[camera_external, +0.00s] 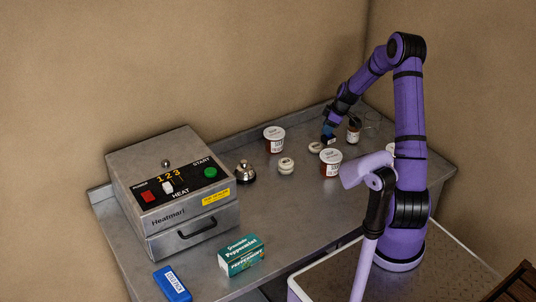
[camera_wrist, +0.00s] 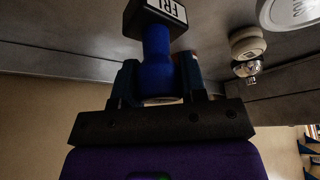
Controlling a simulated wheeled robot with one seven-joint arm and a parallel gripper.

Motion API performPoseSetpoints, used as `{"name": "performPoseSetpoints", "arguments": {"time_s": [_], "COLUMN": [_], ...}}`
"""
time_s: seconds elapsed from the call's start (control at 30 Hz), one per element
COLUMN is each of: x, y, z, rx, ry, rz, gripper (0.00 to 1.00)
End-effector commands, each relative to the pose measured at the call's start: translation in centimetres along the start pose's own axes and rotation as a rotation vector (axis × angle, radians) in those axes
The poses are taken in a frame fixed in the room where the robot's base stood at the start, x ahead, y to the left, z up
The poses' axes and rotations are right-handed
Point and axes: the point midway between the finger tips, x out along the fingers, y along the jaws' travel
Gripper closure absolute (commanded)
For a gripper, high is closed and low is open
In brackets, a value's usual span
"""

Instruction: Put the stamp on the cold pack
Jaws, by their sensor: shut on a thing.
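The stamp has a blue handle and a black head marked "FRI"; it shows in the wrist view (camera_wrist: 157,42) and small in the external view (camera_external: 328,139). My gripper (camera_external: 330,128) is shut on the stamp's blue handle, with a finger on each side in the wrist view (camera_wrist: 160,80). It is over the back right of the counter, among jars. I cannot tell whether the stamp touches the counter. A blue block with a white label, which looks like the cold pack (camera_external: 172,284), lies flat at the counter's front left, far from my gripper.
A heating box (camera_external: 185,230) stands at the left, with a bell (camera_external: 245,173) beside it. A green Peppermint box (camera_external: 240,255) is right of the cold pack. White-lidded tubs (camera_external: 274,140), a brown jar (camera_external: 353,133) and a glass (camera_external: 372,122) stand at the back. The middle front is clear.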

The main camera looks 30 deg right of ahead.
Motion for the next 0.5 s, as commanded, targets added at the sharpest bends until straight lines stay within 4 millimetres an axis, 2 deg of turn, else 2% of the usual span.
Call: {"name": "performPoseSetpoints", "arguments": {"time_s": [0.13,0.23,0.5], "x": [-1.0,-3.1,-12.3], "y": [0.1,0.1,0.1], "z": [-0.5,-1.3,-5.2], "rx": [-0.001,-0.003,-0.003], "ry": [0.001,0.001,0.002], "rz": [0.002,0.005,0.006], "gripper": [1.0,1.0,1.0]}}
